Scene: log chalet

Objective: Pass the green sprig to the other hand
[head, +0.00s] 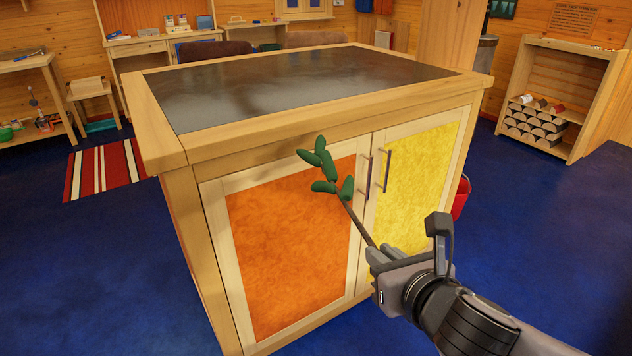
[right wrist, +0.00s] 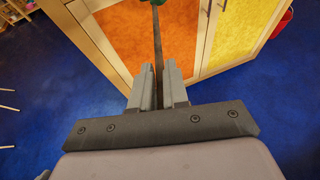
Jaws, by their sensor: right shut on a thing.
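The green sprig (head: 326,174) has a thin brown stem and several dark green leaves. It is held in the air in front of the cabinet doors, its leafy end up and to the left. My right gripper (head: 379,258) is shut on the lower end of the stem. In the right wrist view the stem (right wrist: 158,45) runs up from between the fingers of my right gripper (right wrist: 160,88), and only a bit of leaf (right wrist: 157,2) shows at the top edge. My left gripper is not in view.
A wooden cabinet with a dark top (head: 300,85), an orange door (head: 290,245) and a yellow door (head: 418,185) stands close in front. A red bucket (head: 461,198) is at its right side. A log shelf (head: 550,100) stands at the right.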

